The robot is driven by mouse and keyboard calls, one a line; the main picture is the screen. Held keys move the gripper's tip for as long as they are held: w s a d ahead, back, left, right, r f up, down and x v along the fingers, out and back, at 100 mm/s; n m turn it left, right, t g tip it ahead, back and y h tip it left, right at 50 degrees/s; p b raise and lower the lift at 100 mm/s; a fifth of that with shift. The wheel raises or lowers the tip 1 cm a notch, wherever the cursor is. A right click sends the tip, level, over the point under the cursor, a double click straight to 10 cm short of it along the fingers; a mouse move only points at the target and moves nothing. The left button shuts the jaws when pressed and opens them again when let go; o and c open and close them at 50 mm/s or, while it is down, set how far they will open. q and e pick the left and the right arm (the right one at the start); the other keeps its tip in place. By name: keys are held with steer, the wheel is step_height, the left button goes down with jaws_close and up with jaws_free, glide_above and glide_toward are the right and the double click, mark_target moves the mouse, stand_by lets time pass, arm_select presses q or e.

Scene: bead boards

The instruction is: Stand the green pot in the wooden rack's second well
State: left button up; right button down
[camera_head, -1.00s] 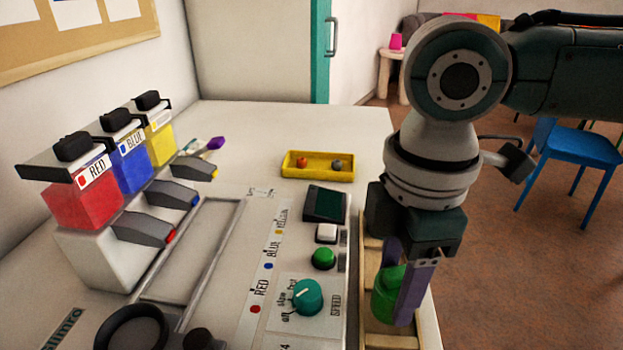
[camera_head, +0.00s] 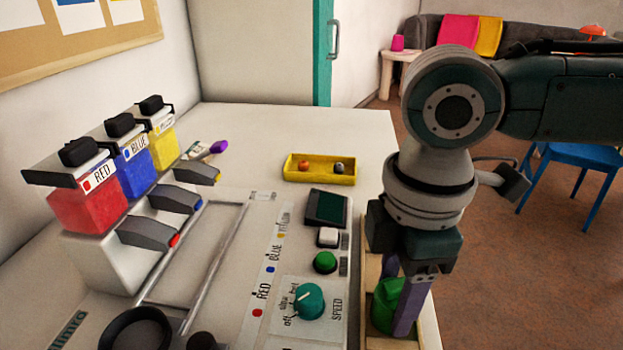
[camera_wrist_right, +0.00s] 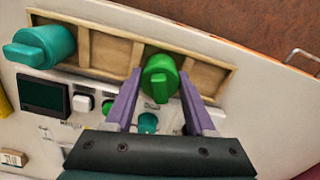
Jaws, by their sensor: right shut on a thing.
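The green pot (camera_head: 387,306) is between the purple fingers of my right gripper (camera_head: 404,318), which is shut on it. The wrist view shows the pot (camera_wrist_right: 159,79) upright over the wooden rack (camera_wrist_right: 208,58), in line with its row of wells. Whether its base touches the well floor is hidden. In the head view the rack (camera_head: 392,342) lies along the table's right edge, partly hidden by my right gripper. A teal pot (camera_wrist_right: 42,46) stands at the rack's left end in the wrist view. My left gripper is not in view.
A panel with a green button (camera_head: 325,262), a teal speed knob (camera_head: 309,301) and a dark screen (camera_head: 327,208) is close left of the rack. A yellow tray (camera_head: 320,170) with small balls lies farther back. Red, blue and yellow dispensers stand at left.

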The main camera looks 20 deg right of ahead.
steer(key=shift+c, duration=0.8)
jaws_free()
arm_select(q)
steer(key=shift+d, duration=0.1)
arm_select(e)
steer(key=shift+o, duration=0.8)
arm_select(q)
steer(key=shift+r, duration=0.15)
arm_select(e)
steer(key=shift+r, duration=0.1)
step_height(320, 180, up, 7)
steer(key=p, duration=0.8)
steer(key=shift+p, duration=0.4)
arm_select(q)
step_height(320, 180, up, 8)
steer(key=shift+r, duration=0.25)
